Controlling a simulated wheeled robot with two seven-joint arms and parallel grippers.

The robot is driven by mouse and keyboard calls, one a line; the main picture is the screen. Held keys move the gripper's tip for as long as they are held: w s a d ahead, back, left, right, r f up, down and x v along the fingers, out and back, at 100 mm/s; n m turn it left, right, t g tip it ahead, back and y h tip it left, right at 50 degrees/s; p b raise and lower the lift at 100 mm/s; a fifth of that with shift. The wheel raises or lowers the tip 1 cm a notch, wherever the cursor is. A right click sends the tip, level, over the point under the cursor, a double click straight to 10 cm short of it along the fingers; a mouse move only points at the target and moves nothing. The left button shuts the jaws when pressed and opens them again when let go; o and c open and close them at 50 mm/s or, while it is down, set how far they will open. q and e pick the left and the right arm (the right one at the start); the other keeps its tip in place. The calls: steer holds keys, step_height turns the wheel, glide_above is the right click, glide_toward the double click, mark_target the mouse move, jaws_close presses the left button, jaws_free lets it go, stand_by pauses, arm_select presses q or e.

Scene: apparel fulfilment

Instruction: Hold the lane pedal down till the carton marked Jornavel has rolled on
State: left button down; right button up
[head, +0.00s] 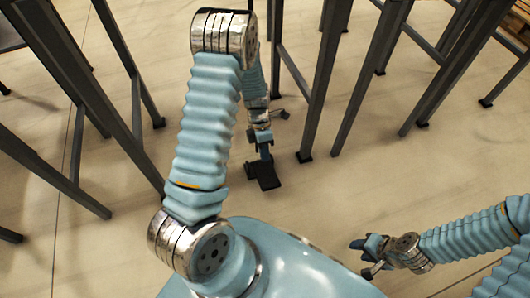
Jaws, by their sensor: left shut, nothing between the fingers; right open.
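The lane pedal (265,180) is a small dark plate on the floor, in the middle of the head view. My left arm reaches out and down, and my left gripper (264,153) is shut and empty, right at the far end of the pedal. It appears to touch the pedal, but the fingertips are small and partly merge with its dark shape, so I cannot tell how far down the pedal is. My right gripper (363,258) is open and empty at the lower right, beside my body. The carton marked Jornavel and the lane top are not in view.
Dark metal legs (327,85) of a stand rise just right of my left forearm. More dark frames (75,75) stand at the left, and a wooden pallet-like thing (512,25) is at the top right. The pale floor between the pedal and my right gripper is clear.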

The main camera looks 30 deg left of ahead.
mark_target(268, 182)
arm_select(q)
steer(key=b+x, duration=0.2)
steer(key=x, duration=0.8)
steer(key=shift+s+d+f, duration=0.1)
steer(key=shift+f, duration=0.15)
arm_select(e)
step_height(268, 182, down, 2)
steer(key=shift+a+f, duration=0.1)
steer(key=shift+f, duration=0.15)
